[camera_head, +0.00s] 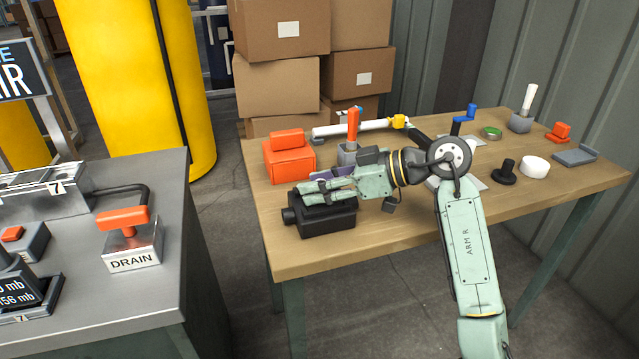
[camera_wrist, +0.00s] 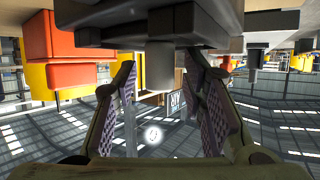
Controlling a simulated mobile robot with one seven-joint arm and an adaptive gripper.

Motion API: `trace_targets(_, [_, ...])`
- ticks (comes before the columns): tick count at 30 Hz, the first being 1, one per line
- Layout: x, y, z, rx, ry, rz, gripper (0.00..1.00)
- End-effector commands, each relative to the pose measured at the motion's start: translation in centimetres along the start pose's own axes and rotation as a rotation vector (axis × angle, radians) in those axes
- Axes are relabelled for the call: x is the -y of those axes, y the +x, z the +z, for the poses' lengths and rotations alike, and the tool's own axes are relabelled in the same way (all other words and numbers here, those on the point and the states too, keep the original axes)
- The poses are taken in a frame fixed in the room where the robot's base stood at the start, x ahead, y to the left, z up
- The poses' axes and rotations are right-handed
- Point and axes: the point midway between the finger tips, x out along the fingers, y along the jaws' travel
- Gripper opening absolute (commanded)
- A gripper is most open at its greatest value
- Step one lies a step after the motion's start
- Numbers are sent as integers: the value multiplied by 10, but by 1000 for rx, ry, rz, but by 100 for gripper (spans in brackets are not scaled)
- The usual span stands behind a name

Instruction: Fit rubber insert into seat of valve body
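My gripper (camera_head: 322,187) reaches to the left over a black box-shaped body (camera_head: 328,218) near the table's front left corner. The box has a short round stub (camera_head: 289,215) on its left end. I cannot tell whether this box is the valve body. No rubber insert or seat can be made out for certain.
An orange block (camera_head: 290,163) and a grey piece with an orange lever (camera_head: 352,135) stand behind the gripper. A black knobbed piece (camera_head: 504,173), a white disc (camera_head: 535,167) and a green ring (camera_head: 491,132) are at right. The table's (camera_head: 420,235) front middle is clear.

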Motion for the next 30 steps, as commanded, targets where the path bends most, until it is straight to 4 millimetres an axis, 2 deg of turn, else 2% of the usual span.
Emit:
trace_targets(1, [0, -2, -4, 0, -1, 0, 38])
trace_targets(5, [-1, -19, -1, 2, 0, 4, 38])
trace_targets(12, [-1, -71, -1, 1, 1, 5, 38])
trace_targets(18, [-1, -106, -2, 1, 1, 3, 38])
trace_targets(24, [0, -120, -2, 0, -1, 1, 38])
trace_targets(30, [0, -122, -2, 0, -1, 1, 38])
